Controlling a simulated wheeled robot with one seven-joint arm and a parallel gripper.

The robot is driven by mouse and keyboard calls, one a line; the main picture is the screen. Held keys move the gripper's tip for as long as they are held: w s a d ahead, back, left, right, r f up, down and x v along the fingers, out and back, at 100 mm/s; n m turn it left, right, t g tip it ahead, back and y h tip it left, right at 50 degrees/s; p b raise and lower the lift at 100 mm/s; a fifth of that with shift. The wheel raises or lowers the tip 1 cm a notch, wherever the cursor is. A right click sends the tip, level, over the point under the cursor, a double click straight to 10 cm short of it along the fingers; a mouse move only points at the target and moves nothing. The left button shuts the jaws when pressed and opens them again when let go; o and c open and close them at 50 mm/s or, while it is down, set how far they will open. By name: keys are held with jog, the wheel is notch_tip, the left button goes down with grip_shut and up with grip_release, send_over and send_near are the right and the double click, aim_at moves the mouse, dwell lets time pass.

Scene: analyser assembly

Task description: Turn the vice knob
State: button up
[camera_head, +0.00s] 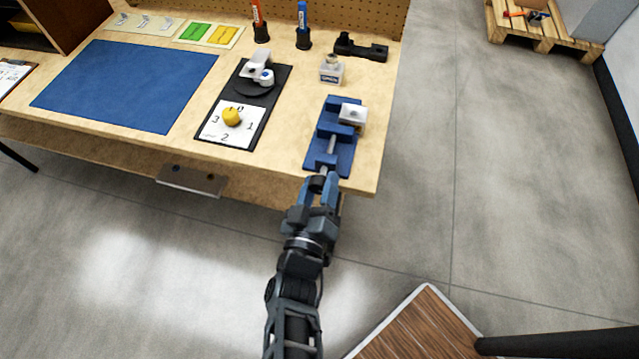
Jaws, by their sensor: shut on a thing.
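The blue vice (323,158) stands at the front right of the wooden workbench. A white block-shaped part (353,114) sits at its far end, by the jaws. The vice's screw rod points toward the front edge, with the dark knob (317,184) at its near end. My gripper (319,190) reaches in from below, at the bench's front edge, with its fingers shut on the knob. The fingers cover part of the knob.
A black plate with a yellow dial knob (232,116) lies left of the vice. A blue mat (125,85) covers the bench's left.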

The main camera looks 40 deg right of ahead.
jog(key=shift+n, duration=0.7)
jog(key=o, duration=1)
jog(key=shift+o, duration=0.2)
jog(key=b+v, duration=0.1)
jog(key=v, duration=0.6)
jog(key=shift+s+a, duration=0.25)
jog(key=shift+a, duration=0.1)
